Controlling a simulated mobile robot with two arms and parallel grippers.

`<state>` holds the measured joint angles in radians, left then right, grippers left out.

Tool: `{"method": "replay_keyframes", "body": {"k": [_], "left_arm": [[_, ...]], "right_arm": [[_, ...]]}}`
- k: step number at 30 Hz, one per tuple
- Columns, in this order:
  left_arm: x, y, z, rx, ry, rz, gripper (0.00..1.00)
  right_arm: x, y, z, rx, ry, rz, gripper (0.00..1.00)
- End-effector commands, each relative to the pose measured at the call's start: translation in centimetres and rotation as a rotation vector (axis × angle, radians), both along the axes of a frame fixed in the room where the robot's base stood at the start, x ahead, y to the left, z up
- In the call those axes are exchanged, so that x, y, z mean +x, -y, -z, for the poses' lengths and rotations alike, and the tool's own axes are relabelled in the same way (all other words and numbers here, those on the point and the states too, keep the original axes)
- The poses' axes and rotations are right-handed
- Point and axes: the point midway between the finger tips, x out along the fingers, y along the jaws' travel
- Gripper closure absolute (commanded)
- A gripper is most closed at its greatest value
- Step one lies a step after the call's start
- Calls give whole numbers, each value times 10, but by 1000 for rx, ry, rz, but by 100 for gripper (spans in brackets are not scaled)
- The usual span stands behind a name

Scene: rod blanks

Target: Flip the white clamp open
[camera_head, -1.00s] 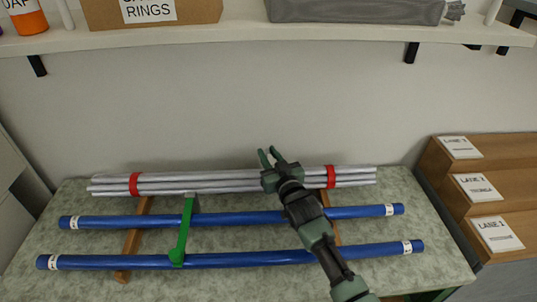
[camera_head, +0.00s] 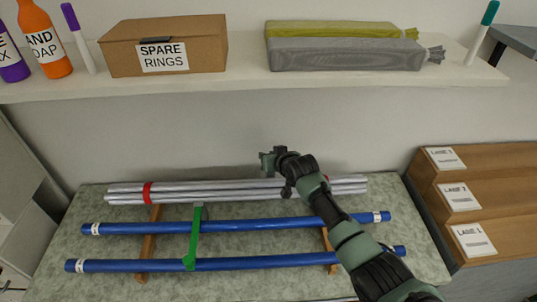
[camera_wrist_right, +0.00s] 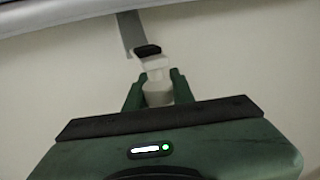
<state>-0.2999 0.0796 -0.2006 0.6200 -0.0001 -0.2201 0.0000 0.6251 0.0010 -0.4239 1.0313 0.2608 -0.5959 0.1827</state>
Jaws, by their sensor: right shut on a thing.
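My right gripper (camera_head: 268,162) is above the right half of the grey rod bundle (camera_head: 215,190), with its arm coming in from the lower right. In the right wrist view, its green fingers (camera_wrist_right: 158,98) are shut on a white piece with a black tip, which looks like the white clamp (camera_wrist_right: 155,68). The lower part of this piece is between the fingers. In the head view I cannot make out the white clamp. A green clamp (camera_head: 194,238) lies across the two blue rods (camera_head: 255,225). My left gripper is not in view.
The rods lie on brown supports (camera_head: 148,240) on a mottled green table (camera_head: 60,235). A shelf (camera_head: 240,90) with bottles, a spare rings box (camera_head: 165,46) and wrapped bundles (camera_head: 345,50) is above. Wooden lane steps (camera_head: 500,195) stand at the right. The table's left end is clear.

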Motion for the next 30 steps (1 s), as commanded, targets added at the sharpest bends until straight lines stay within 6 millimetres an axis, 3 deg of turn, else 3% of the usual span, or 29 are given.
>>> {"method": "replay_keyframes", "body": {"k": [16, 17, 19, 30], "left_arm": [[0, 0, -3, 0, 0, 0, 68], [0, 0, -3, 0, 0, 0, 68], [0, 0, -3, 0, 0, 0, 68], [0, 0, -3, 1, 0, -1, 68]], "right_arm": [[1, 0, 1, -2, -37, 0, 100], [1, 0, 1, -2, -36, 0, 73], [2, 0, 1, -2, -36, 0, 54], [1, 1, -1, 0, -34, 0, 54]]}}
